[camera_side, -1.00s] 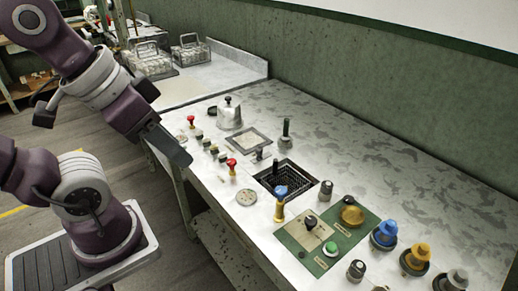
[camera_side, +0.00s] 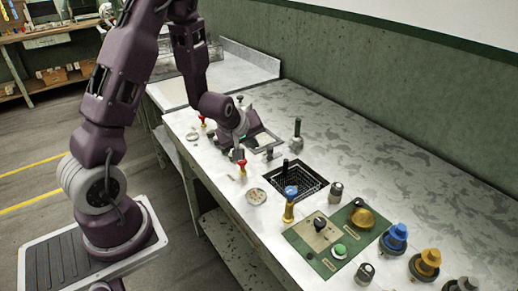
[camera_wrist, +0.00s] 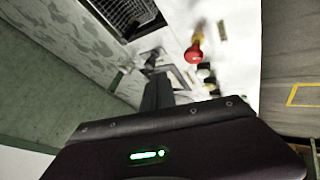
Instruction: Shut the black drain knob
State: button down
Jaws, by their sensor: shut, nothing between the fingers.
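A small black knob (camera_side: 270,152) stands between the square plate and the sunken basin. It also shows, small and dark, just past the fingers in the wrist view (camera_wrist: 151,60). Several small knobs with dark caps (camera_wrist: 207,80) stand in a row past the red knob in the wrist view. I cannot tell which of these is the drain knob. My gripper (camera_wrist: 158,78) is shut and empty, pointing down over the square plate (camera_side: 262,140). In the side view my wrist hides part of the plate and most of the knob row. Contact cannot be made out.
A red-topped knob (camera_side: 242,167) and a blue-topped one (camera_side: 290,192) stand near the mesh-lined basin (camera_side: 308,181). A dark upright handle (camera_side: 297,130) stands behind. A green panel (camera_side: 335,240) and large coloured knobs (camera_side: 395,236) occupy the right. The back of the counter is clear.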

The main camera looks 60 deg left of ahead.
aim_at(272, 148)
jog(key=x, duration=0.9)
jog(key=shift+w+f, duration=0.1)
jog(key=shift+f, duration=0.05)
jog(key=shift+w, duration=2.2)
